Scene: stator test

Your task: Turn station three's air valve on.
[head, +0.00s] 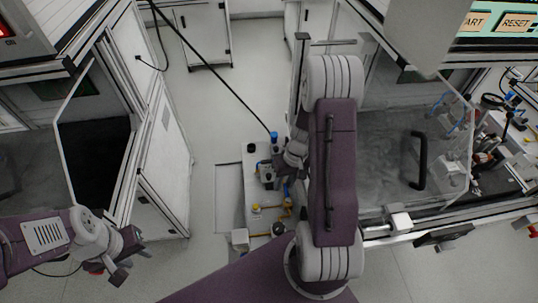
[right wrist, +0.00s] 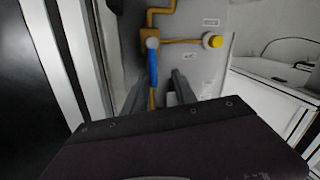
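In the right wrist view, a valve with a long blue lever (right wrist: 153,72) is mounted on a grey panel (right wrist: 188,65). The lever points down the picture from its hub, lined up with the orange pipe (right wrist: 161,18) below it. My right gripper (right wrist: 160,80) is open, with its two dark fingers apart. The lever's lower part shows between them, and I see no clear contact.
A yellow knob (right wrist: 212,40) sits right of the valve on a side pipe. In the head view, the narrow station bench (head: 254,178) stands between a left cabinet (head: 160,150) and a clear-doored enclosure with a black handle (head: 417,160). Open floor lies left of the bench.

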